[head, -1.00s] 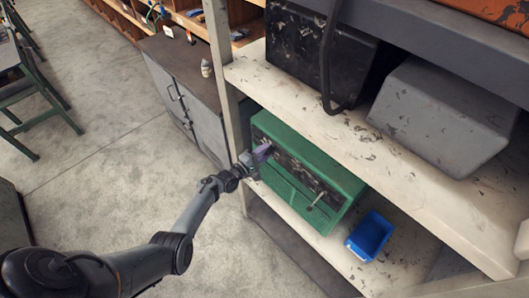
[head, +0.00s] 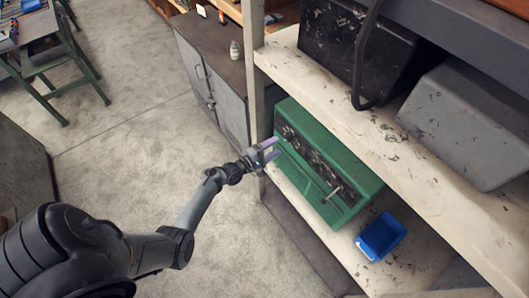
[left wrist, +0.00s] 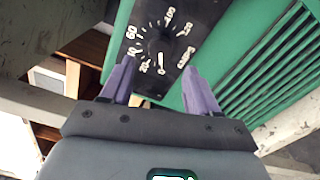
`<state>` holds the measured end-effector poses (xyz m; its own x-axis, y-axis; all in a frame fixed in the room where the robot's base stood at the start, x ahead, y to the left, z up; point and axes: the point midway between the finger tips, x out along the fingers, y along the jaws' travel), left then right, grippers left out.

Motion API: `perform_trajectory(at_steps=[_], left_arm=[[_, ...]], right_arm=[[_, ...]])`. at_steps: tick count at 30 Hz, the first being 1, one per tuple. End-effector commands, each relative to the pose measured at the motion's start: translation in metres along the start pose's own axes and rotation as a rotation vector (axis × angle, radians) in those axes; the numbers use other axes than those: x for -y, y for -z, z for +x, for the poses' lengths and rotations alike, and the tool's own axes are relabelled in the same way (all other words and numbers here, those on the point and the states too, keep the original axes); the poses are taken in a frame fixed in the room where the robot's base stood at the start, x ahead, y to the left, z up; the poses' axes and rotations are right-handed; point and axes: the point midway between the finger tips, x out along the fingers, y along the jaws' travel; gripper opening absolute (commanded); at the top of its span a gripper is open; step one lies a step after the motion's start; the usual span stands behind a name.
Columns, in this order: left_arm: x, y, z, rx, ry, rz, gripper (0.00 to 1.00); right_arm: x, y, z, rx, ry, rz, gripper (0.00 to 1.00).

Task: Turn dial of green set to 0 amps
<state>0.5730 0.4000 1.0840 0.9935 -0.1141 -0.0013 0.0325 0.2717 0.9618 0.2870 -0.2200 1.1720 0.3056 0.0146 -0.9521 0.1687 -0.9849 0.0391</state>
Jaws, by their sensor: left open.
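The green set (head: 345,165) stands on the lower white shelf, its dark worn front panel facing my left arm. The left wrist view shows its black dial face (left wrist: 160,40) with white numbers around it, among them 20, 60, 100 and 120, and lettering at the right. A white mark sits at the dial's lower middle; I cannot tell surely whether it is the pointer or a 0. My left gripper (head: 270,151) is open and empty, its purple fingers (left wrist: 160,85) pointing at the panel, apart from it. My right gripper is not in view.
A blue bin (head: 380,237) sits on the shelf right of the green set. A black case (head: 335,40) and a grey box (head: 470,120) rest on the upper shelf (head: 400,150). A shelf post (head: 258,90) stands close to my left gripper.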

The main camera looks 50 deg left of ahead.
Motion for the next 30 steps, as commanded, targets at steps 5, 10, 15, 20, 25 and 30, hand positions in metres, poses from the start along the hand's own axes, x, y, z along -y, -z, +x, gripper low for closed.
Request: perform_trajectory(at_steps=[5, 10, 15, 20, 25, 30], left_arm=[[0.001, 0.0, -0.028, 0.0, 0.0, 0.0, 0.6], [0.001, 0.0, -0.042, 0.0, 0.0, 0.0, 0.6], [0.0, 0.0, -0.046, 0.001, -0.001, 0.0, 0.6], [0.0, 0.0, -0.046, 0.001, -0.001, 0.0, 0.6], [0.0, 0.0, -0.046, 0.001, 0.0, 0.0, 0.6], [0.008, 0.001, -0.056, -0.005, 0.019, -0.002, 0.6]], right_arm=[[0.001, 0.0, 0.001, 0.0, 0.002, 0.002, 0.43], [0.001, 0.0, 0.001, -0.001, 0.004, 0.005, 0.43], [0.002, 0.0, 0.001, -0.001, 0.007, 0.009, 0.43], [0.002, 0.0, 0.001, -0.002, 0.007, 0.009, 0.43], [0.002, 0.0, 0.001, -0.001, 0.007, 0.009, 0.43], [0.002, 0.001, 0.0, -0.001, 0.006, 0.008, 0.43]])
